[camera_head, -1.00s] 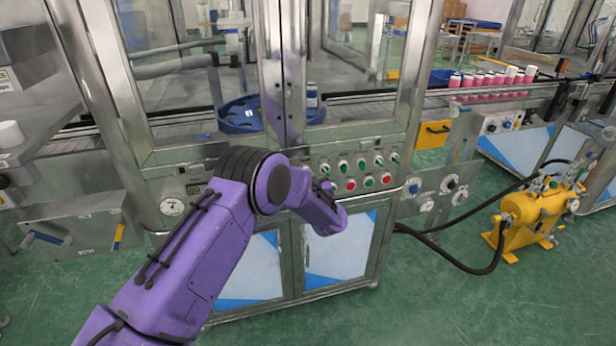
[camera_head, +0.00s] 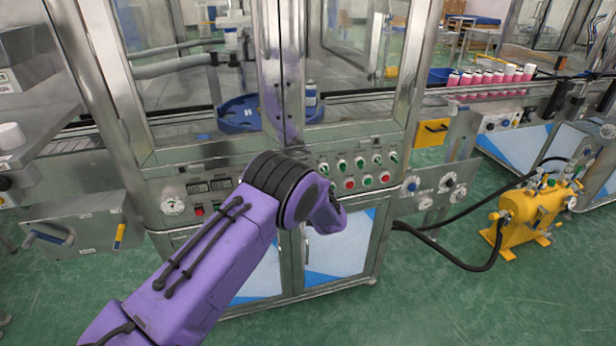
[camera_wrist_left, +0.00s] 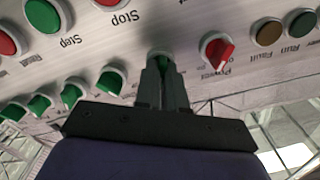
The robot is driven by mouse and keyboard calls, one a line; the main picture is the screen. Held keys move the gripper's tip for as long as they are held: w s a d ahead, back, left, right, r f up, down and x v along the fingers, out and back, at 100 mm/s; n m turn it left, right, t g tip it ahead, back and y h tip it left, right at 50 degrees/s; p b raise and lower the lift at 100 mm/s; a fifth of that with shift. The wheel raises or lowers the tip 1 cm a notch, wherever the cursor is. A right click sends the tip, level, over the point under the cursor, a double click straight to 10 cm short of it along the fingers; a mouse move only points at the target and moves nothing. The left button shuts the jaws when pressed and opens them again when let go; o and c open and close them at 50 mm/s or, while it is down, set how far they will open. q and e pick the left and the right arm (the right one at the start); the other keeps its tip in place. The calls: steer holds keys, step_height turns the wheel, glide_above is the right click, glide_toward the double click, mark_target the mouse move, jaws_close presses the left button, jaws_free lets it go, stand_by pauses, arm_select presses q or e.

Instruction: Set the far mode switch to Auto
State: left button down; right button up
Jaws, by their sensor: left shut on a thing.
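My left gripper (camera_wrist_left: 163,88) is at the control panel in the left wrist view, where the panel appears upside down. Its fingers are shut on the knob of a green selector switch (camera_wrist_left: 160,56). The fingers cover most of that knob, so its pointing direction and mode label cannot be read. In the head view, the same switch seems to be the leftmost green one (camera_head: 325,168) of the row, beside my purple arm. My left gripper is hidden behind that arm there. My right gripper is not in view.
Several more green switches (camera_wrist_left: 70,94) line up beside the held one. A red power switch (camera_wrist_left: 217,51) is close on its other side. Red and green push buttons (camera_head: 368,180) sit below the row in the head view. A yellow tank (camera_head: 535,212) stands right on the floor.

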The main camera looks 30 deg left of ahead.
arm_select(q)
steer(key=shift+m, duration=0.3)
steer(key=c, duration=1.2)
jaws_free()
steer(key=shift+d, duration=0.15)
steer(key=b+v, duration=0.1)
steer(key=v, duration=0.9)
steer(key=shift+s+d, duration=0.1)
steer(key=shift+s, duration=0.15)
